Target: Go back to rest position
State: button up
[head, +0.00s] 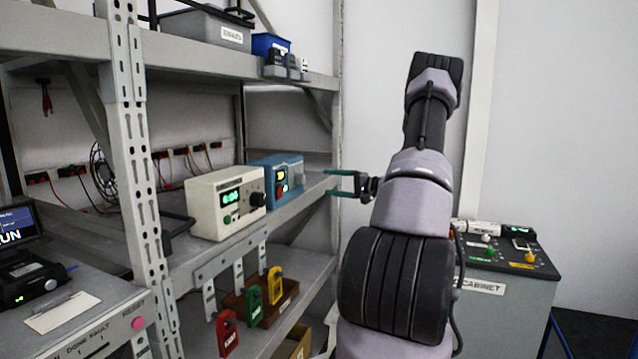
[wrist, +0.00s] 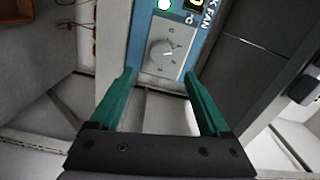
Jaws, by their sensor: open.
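My gripper (head: 341,183) has green fingers and points left toward the rack in the head view. In the wrist view my gripper (wrist: 160,98) is open, with nothing between its fingers. A blue unit (head: 283,181) with a red button and a small yellow display stands on the middle shelf, just left of my gripper and apart from it. In the wrist view the blue unit (wrist: 140,45) shows a grey knob (wrist: 165,54) beyond the fingertips. My arm stands raised in the middle right of the head view.
A cream box (head: 226,203) with a green display stands left of the blue unit. Red, green and yellow padlock-shaped tags (head: 254,306) hang below the shelf edge (head: 210,262). A rack post (head: 135,165) stands at left. A grey cabinet (head: 505,300) stands at right behind my arm.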

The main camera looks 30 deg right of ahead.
jog(key=shift+v, duration=0.85)
jog(key=s+a+r+n+g+h, duration=0.1)
jog(key=s+a+r+g, duration=0.2)
jog(key=a, duration=0.5)
jog(key=s+a+r+n+g, duration=0.2)
jog(key=s+a+r+g, duration=0.15)
jog(key=a, duration=0.45)
jog(key=s+a+r+n+g+h, duration=0.1)
jog(key=s+a+r+g, duration=0.25)
jog(key=a, duration=0.35)
jog(key=s+a+r+t+h, duration=0.1)
jog(key=s+a+r+h, duration=0.1)
jog(key=s, duration=0.5)
jog(key=s+a+r+t+h, duration=0.1)
jog(key=s+a+r+h, duration=0.1)
jog(key=s, duration=0.6)
jog(key=s+a+r+t+h, duration=0.1)
jog(key=s+a+r+h, duration=0.2)
jog(key=s, duration=0.4)
jog(key=shift+s, duration=0.35)
